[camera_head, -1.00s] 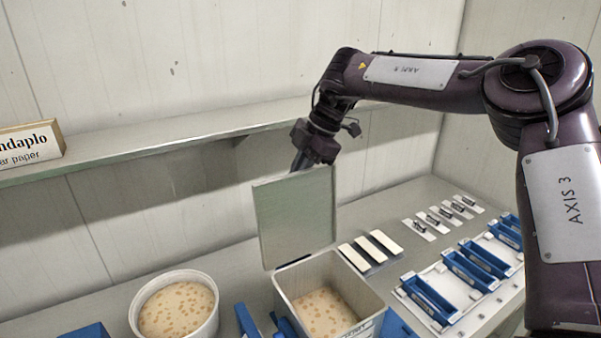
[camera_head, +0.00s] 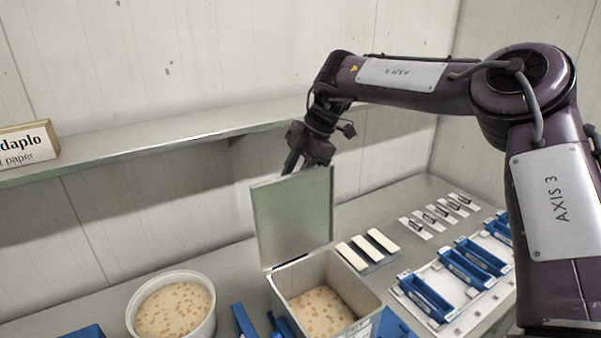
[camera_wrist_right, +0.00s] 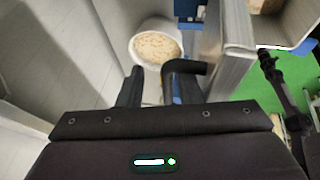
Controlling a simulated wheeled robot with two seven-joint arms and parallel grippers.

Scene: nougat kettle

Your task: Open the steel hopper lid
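The steel hopper (camera_head: 352,281) stands open on the bench, with spotted pale mass inside. Its flat lid (camera_head: 293,215) stands about upright at the hopper's back edge. My right gripper (camera_head: 292,163) is behind the lid's upper edge, its fingertips partly hidden by it.
A round white tub (camera_head: 172,306) of spotted mass stands left of the hopper. White bars (camera_head: 368,249) and blue moulds (camera_head: 425,297) lie to the right. A shelf (camera_head: 150,145) runs along the wall behind, with a labelled box (camera_head: 28,146) on it.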

